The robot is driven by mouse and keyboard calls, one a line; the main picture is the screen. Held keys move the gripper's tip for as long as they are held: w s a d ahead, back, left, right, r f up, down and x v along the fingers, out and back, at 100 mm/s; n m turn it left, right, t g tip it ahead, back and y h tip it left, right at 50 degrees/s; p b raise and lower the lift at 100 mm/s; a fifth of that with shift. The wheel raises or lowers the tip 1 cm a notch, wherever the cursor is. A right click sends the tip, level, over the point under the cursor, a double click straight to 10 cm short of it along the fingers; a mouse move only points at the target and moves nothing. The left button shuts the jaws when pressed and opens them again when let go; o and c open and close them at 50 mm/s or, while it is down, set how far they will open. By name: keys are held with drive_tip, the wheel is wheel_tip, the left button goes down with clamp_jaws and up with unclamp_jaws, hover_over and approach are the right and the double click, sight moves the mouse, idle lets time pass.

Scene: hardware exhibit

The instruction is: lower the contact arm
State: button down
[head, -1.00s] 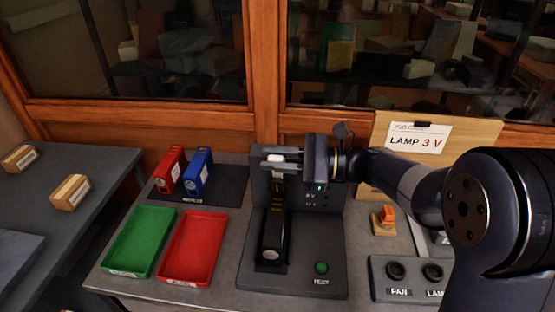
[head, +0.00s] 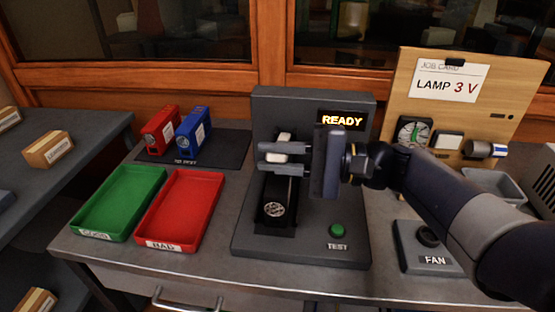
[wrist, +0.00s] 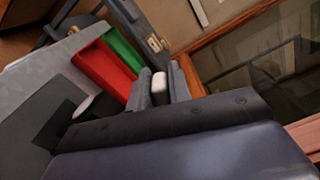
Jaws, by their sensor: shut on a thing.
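The contact arm (head: 282,188) is a black lever on the grey tester (head: 355,220), with a pale handle (head: 285,138) at its upper end. My gripper (head: 284,158) is shut on the handle, its two fingers lying one on each side. The wrist view also shows the pale handle (wrist: 159,85) between the fingers (wrist: 160,88). The arm stands over a black channel with a round metal disc (head: 274,209) near its lower end. The lit display (head: 342,120) reads READY. My fingers hide part of the arm.
A green tray (head: 120,203) and a red BAD tray (head: 180,210) lie left of the tester. Red (head: 160,130) and blue (head: 193,131) blocks stand behind them. A green TEST button (head: 337,230) is at the tester's front right. A job card (head: 450,80) reads LAMP 3 V.

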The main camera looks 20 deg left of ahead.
sight(276, 191)
drive_tip(key=shift+s+f+n+b, duration=0.2)
drive_tip(key=shift+f+n+b, duration=0.4)
drive_tip(key=shift+f, duration=0.35)
drive_tip(key=shift+s+d+f+b, duration=0.1)
drive_tip(key=shift+f+b, duration=0.4)
drive_tip(key=shift+b, duration=0.1)
drive_tip(key=c, duration=1.3)
unclamp_jaws()
drive_tip(key=shift+d, duration=0.1)
drive_tip(key=p+v, duration=0.1)
drive_tip(key=v, duration=0.9)
drive_tip(key=shift+d+p, duration=0.3)
